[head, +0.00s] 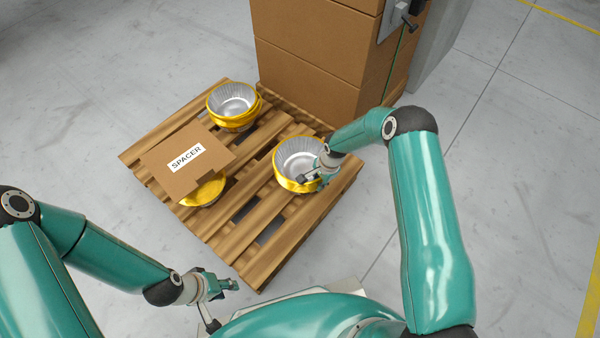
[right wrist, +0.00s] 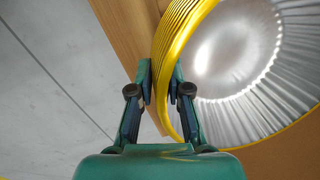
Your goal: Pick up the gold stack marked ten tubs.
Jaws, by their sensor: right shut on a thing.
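A gold-rimmed stack of silver tubs (head: 294,156) is at the right side of the wooden pallet. My right gripper (head: 312,178) is at its near right edge. In the right wrist view, the fingers of my right gripper (right wrist: 161,88) are on either side of the stack's gold wall (right wrist: 172,62), shut on it. I cannot tell whether the stack is clear of the pallet. Two other gold stacks are at the back (head: 233,103) and front left (head: 206,190). No tub-count marking is readable. My left gripper (head: 225,285) is off the pallet's near edge, holding nothing visible; its jaw opening is unclear.
A cardboard piece marked SPACER (head: 165,165) partly covers the front left stack. The slatted pallet (head: 227,240) lies on a grey floor. Tall brown cartons (head: 305,78) stand behind the pallet. Floor left of the pallet is clear.

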